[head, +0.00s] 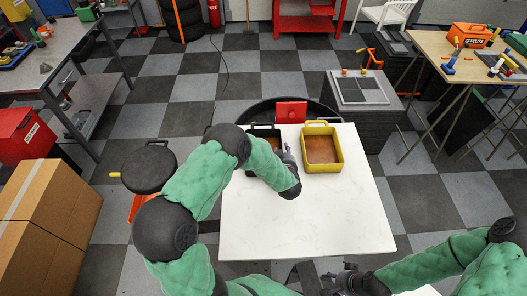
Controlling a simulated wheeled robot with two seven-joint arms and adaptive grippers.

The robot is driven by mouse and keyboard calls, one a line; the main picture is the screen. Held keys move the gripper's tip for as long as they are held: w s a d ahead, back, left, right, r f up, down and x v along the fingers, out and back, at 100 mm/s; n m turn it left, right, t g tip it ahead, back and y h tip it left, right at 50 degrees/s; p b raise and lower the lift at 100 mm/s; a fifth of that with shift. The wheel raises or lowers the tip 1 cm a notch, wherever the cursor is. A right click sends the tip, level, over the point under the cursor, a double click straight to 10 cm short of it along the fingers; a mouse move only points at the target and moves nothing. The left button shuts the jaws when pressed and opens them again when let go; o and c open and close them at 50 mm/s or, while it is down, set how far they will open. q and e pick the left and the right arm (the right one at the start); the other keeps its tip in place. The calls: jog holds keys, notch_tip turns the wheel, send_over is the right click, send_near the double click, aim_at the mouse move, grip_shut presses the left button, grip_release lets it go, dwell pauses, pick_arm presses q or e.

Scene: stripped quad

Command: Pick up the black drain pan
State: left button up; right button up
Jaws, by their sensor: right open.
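The black drain pan (264,131) sits at the back of the white table, mostly hidden behind my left arm. Only its dark far rim and a bit of its brown inside show. My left gripper (287,153) is over the table at the pan's right side, beside the yellow pan. Its fingers are small and partly covered by the wrist, so I cannot tell whether it touches the pan or how far it is open. My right gripper (331,279) is open and empty at the table's front edge, well away from the pan.
A yellow pan (323,149) with a brown inside stands just right of the black pan. The white table (320,215) is bare in front. A red object (291,111) is behind its far edge. A black round stool (149,170) and cardboard boxes (45,215) stand left.

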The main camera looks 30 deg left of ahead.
pick_arm(q)
grip_shut()
jog(key=shift+r, duration=0.2)
dwell(0.3)
jog(key=shift+w+r, duration=0.1)
jog(key=shift+r, duration=0.9)
jog(key=w+d+r+p, duration=0.2)
jog(key=w+d+r, duration=0.1)
jog(key=d+r, duration=0.7)
jog(key=shift+w+d+r, duration=0.3)
jog(key=shift+w+d, duration=0.05)
jog(key=shift+d, duration=1.3)
